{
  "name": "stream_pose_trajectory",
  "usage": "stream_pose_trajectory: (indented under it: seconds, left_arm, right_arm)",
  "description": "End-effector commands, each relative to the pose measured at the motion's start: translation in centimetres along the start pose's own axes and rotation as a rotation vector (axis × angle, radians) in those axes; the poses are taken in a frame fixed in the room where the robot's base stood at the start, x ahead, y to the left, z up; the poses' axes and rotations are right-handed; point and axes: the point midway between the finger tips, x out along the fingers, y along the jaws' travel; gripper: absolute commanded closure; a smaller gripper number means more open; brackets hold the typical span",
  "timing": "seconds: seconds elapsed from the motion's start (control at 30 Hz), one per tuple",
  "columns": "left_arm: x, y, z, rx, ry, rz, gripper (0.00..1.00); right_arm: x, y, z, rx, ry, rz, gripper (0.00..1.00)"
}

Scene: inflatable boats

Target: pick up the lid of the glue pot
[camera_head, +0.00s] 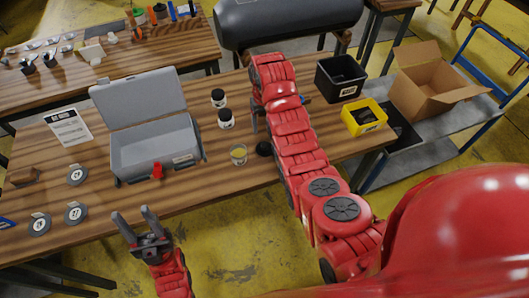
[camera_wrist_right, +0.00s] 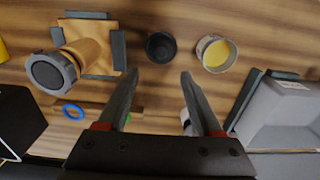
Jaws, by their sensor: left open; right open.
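My left gripper (camera_head: 133,214) is open and empty in front of the table.
A black bin (camera_head: 340,78) and a yellow bin (camera_head: 363,117) stand right. An orange-brown valve-like piece (camera_wrist_right: 85,55) lies near the lid.

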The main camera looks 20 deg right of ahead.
Motion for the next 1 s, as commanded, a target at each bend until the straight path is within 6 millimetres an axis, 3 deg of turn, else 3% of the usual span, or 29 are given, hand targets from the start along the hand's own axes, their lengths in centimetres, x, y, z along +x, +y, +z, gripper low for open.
stream_pose_trajectory:
  seconds: [0.1,0.23,0.47,0.67,0.87,1.0]
  left_arm:
    - [1.8,-0.1,-0.3,0.0,0.001,0.0,0.5]
    - [2.2,-0.1,-0.4,0.0,0.0,0.0,0.5]
    - [2.5,-0.1,-0.4,0.0,0.0,0.0,0.5]
    - [4.0,-0.2,-0.7,0.0,0.0,0.0,0.5]
    - [4.5,-0.2,-0.8,0.0,0.0,0.0,0.5]
    - [3.4,-0.2,-0.6,0.0,0.0,0.0,0.5]
  right_arm:
    - [1.8,0.0,0.2,0.001,-0.009,0.0,0.33]
    - [3.5,0.0,0.1,0.001,-0.007,-0.001,0.33]
    - [4.7,0.0,0.1,0.0,-0.001,0.0,0.33]
    - [6.0,-0.2,0.4,-0.001,-0.007,-0.001,0.33]
    - [7.7,-0.2,0.4,-0.001,-0.002,-0.001,0.33]
    - [9.2,-0.2,0.3,0.0,0.0,-0.001,0.33]
